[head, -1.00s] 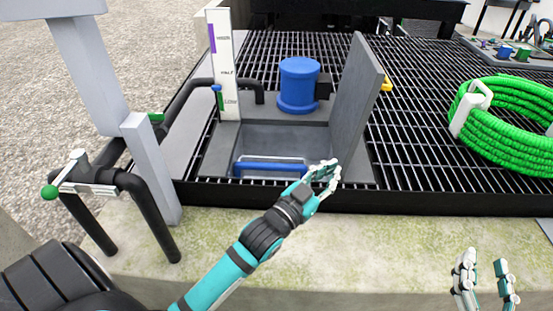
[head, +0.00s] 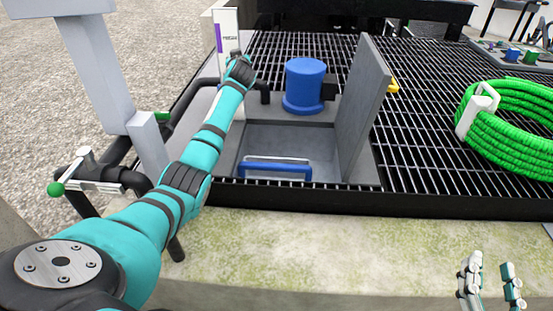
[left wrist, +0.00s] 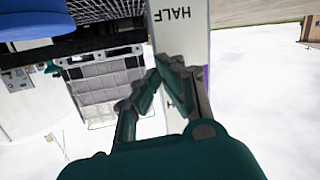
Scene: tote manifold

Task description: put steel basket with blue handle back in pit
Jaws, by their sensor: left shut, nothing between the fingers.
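The blue handle (head: 275,170) shows low at the near edge of the open square pit (head: 270,135), with a thin pale bar just behind it. The steel basket's body cannot be made out. The grey pit lid (head: 362,105) stands upright on the pit's right side. My left gripper (head: 238,60) is raised beyond the pit's left side, by the white level board, away from the handle. The left wrist view shows its fingers (left wrist: 165,65) shut and empty in front of the board. My right gripper (head: 490,285) is open and empty at the lower right.
A blue capped cylinder (head: 304,85) stands behind the pit. The white level board (head: 226,35) stands at its back left. Black pipes with a green-knobbed valve (head: 90,170) are at left. A green hose coil (head: 520,125) lies on the black grating at right.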

